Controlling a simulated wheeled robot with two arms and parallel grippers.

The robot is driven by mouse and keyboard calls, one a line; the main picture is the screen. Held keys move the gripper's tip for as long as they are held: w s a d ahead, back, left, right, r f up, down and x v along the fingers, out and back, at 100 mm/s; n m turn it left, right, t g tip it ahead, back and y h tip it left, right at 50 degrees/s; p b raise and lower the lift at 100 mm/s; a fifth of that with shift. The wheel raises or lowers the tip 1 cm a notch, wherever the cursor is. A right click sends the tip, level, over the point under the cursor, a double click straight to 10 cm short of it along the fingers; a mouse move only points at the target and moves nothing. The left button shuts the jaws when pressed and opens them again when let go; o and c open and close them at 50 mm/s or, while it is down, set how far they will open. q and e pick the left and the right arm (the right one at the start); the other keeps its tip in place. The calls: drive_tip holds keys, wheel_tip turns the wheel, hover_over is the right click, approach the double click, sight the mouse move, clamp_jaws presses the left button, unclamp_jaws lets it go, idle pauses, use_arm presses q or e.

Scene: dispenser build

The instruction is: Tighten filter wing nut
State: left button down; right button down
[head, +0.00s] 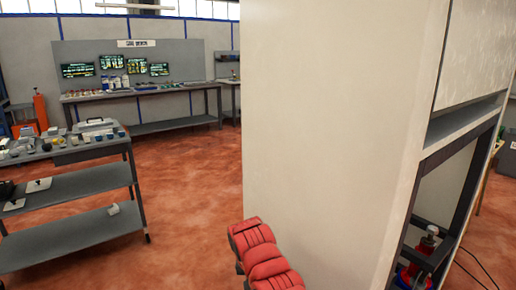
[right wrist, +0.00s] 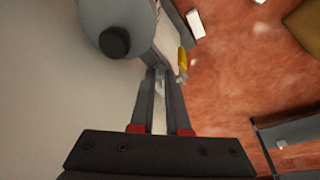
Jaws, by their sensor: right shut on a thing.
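In the right wrist view my right gripper (right wrist: 158,76) has its two fingers closed toward each other at the tips. A small pale grey piece (right wrist: 160,92) shows between them. It is too small to tell whether it is the wing nut. A grey rounded body with a black round knob (right wrist: 115,42) stands close by, left of and beyond the fingertips. In the head view a red and grey fitting (head: 418,266) shows low inside the open frame at the right; I cannot tell whether it is the filter. My left gripper is not in view.
A large cream cabinet panel (head: 330,130) fills the middle of the head view and hides much behind it. A grey shelf cart (head: 75,230) with small parts stands at the left. A workbench (head: 140,92) stands against the back wall. Open red floor (head: 190,200) lies between.

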drive_tip(key=shift+d, duration=0.2)
drive_tip(key=shift+w+f+m, duration=0.1)
drive_tip(key=shift+f+m, duration=0.05)
drive_tip(key=shift+m, duration=0.25)
drive_tip(key=shift+m+b, duration=0.3)
drive_tip(key=shift+b, duration=0.3)
drive_tip(key=shift+r, duration=0.25)
drive_tip(key=c, duration=1.1)
unclamp_jaws()
drive_tip(key=shift+f, duration=0.1)
drive_tip(key=shift+c, duration=0.2)
drive_tip(key=shift+a, duration=0.1)
